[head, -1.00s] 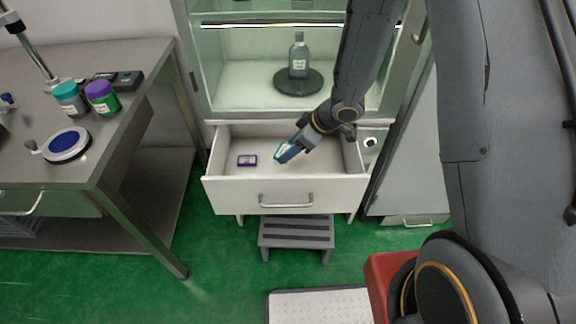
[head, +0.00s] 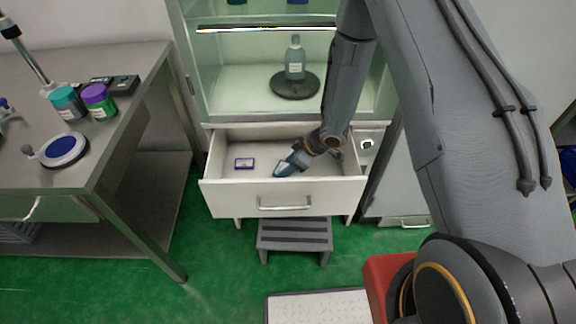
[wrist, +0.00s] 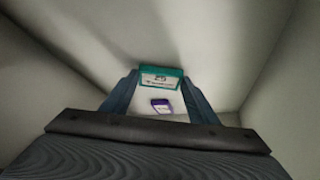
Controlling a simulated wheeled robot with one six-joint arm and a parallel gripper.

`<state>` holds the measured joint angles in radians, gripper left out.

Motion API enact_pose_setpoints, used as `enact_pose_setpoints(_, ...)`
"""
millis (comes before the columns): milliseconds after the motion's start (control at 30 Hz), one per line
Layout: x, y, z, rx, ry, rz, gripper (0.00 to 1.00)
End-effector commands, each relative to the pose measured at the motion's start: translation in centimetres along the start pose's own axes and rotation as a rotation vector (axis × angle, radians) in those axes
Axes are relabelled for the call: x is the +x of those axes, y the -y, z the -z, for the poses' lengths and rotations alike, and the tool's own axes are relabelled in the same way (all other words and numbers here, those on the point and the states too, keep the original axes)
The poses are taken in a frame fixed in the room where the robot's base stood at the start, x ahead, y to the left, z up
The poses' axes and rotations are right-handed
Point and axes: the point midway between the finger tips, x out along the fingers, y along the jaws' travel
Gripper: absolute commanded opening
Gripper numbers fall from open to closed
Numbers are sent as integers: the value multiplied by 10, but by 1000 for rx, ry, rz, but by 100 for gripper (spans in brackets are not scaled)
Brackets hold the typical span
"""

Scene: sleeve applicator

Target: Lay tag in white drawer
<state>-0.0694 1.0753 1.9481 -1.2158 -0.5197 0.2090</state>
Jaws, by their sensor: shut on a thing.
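The white drawer (head: 225,196) is pulled open below the glass cabinet. My gripper (head: 287,169) reaches down inside it, right of the drawer's middle. It is shut on a tag (wrist: 161,78) with a teal edge and a white printed face, held between the two fingertips in the wrist view. The tag also shows in the head view (head: 280,169), partly hidden by my fingers. A purple-edged tag (head: 244,164) lies on the drawer floor to the left, and it shows beyond the held tag in the wrist view (wrist: 161,105). I cannot tell whether the held tag touches the drawer floor.
A grey bottle (head: 295,58) stands on a dark round turntable (head: 295,84) in the cabinet above. A grey step stool (head: 294,234) stands below the drawer. A metal bench (head: 125,150) with jars is at left. The drawer floor between the tags is clear.

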Motion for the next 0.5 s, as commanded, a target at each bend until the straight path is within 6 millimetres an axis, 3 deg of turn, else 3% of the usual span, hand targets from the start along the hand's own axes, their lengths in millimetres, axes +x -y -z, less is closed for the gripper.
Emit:
enact_pose_setpoints(433, 6, 0, -4, 0, -1, 0, 32)
enact_pose_setpoints(467, 6, 0, -4, 0, -1, -1, 57)
enact_pose_setpoints(500, 6, 0, -3, 0, -1, -1, 64)
